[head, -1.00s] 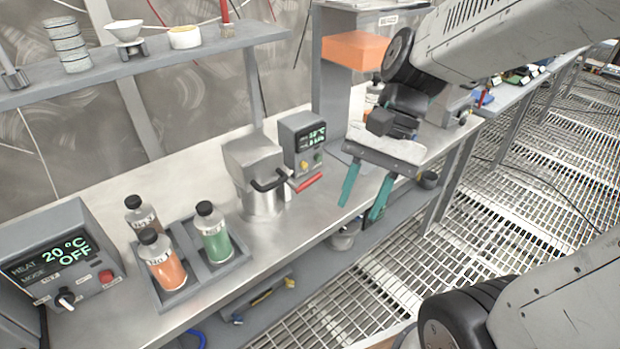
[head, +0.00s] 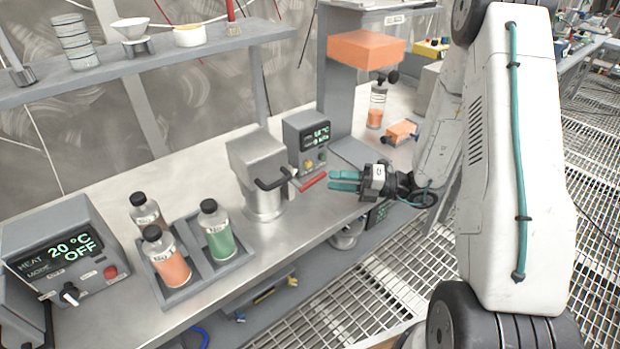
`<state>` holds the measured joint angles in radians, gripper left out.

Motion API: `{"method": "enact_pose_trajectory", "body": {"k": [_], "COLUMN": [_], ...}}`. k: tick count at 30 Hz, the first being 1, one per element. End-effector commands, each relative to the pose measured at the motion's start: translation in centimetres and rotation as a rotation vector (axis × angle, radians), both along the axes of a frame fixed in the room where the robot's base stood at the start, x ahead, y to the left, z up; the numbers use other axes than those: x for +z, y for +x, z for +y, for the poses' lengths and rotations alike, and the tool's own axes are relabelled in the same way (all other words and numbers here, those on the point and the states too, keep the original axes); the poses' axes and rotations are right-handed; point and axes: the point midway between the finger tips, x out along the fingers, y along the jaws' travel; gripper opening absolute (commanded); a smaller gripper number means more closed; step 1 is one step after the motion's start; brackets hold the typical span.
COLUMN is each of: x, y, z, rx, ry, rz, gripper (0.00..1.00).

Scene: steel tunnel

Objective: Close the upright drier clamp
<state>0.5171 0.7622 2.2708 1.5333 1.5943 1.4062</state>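The upright drier (head: 262,190) is a grey metal pot with a boxy lid, standing on the bench left of centre. Its clamp has a black curved handle (head: 270,184) at the front. A red-gripped lever (head: 313,181) sticks out to the right and slightly up. My gripper (head: 331,181) is just right of the lever's red end, its two teal fingers pointing left at it. A narrow gap shows between the fingers, and nothing is seen in it. I cannot tell whether the fingertips touch the lever.
A small grey control box (head: 307,141) stands behind the lever. An orange block (head: 366,48) overhangs a bottle at the back. The bench's front edge lies below my gripper.

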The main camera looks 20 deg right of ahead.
Motion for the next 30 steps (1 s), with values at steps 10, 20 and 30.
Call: {"method": "enact_pose_trajectory", "body": {"k": [10,20,30], "x": [-0.1,0.0,0.0], "y": [2.2,3.6,3.7], "z": [4.0,6.7,6.7], "rx": [-0.005,-0.007,-0.007], "ry": [0.01,0.009,0.007], "rz": [0.011,0.01,0.01], "gripper": [0.36,0.36,0.08]}}
